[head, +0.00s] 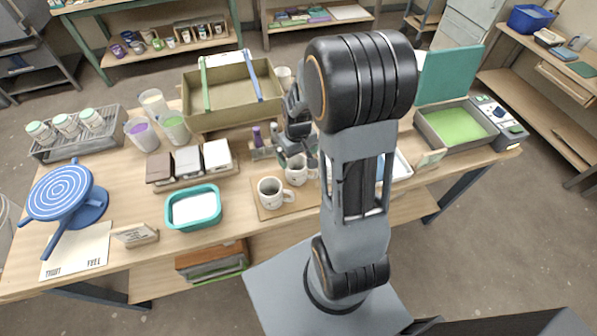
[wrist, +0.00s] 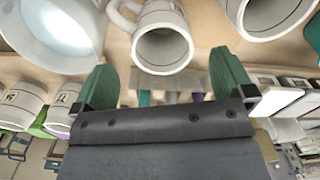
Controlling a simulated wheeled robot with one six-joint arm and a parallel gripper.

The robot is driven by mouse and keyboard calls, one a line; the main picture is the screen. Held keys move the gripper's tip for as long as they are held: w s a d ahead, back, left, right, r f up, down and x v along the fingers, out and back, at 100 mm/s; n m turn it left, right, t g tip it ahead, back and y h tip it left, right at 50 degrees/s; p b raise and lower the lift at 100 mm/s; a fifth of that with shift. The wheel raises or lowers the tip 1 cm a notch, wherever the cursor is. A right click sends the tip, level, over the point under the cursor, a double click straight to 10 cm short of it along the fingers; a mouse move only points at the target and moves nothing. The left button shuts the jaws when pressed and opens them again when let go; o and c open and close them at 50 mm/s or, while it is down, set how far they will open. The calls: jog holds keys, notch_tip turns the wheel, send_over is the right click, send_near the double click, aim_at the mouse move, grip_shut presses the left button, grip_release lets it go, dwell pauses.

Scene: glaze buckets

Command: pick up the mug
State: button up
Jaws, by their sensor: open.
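Two white mugs stand on a tan board (head: 277,213) in the head view. The front left mug (head: 269,190) is in clear view, with its handle to the right. The back right mug (head: 297,172) is close to my gripper (head: 300,150), and my arm is beside it. In the wrist view, my gripper (wrist: 164,68) is open, with green fingers apart and nothing held. Another white mug (wrist: 272,18) is cut off at the upper right.
A teal tub (head: 195,218) and several small boxes (head: 188,161) are left of the mugs. An olive crate (head: 232,92) stands behind. A blue banding wheel (head: 62,190) is at the table's left end. A green-filled tray (head: 455,128) is at the right.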

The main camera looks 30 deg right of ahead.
aim_at(297, 168)
jog(key=shift+w+f+p, duration=0.15)
jog(key=shift+f+p, duration=0.4)
jog(key=shift+f, duration=3.05)
jog(key=shift+c, duration=0.3)
jog(key=c, duration=1)
